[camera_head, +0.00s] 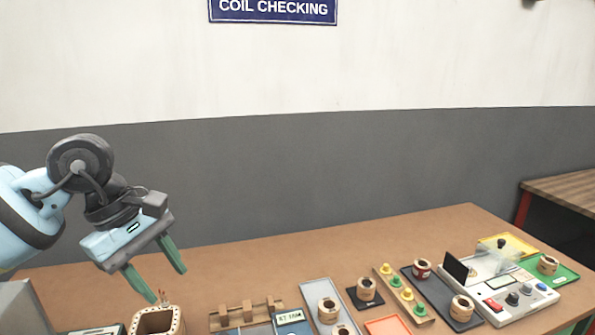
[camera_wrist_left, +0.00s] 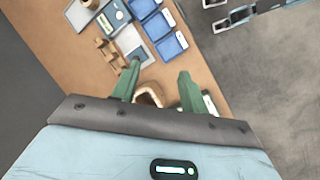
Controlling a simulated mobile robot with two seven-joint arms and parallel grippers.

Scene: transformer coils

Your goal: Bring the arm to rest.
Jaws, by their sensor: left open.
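My left gripper (camera_head: 168,277) is open and empty, held above the left part of the brown table (camera_head: 230,262). Its two green fingers point down and to the right, wide apart. In the left wrist view the open fingers (camera_wrist_left: 157,85) show with a square wooden coil former (camera_wrist_left: 148,95) beyond them on the table. In the head view this coil former (camera_head: 158,319) stands at the bottom edge, below the fingertips and apart from them. My right gripper is not in view.
A wooden rack (camera_head: 245,310), a grey tray (camera_head: 312,290) with coils, a black mat (camera_head: 422,285) with coils and a white tester (camera_head: 512,295) stand along the table to the right. A green mat (camera_head: 566,273) lies at far right. The space above the table is clear.

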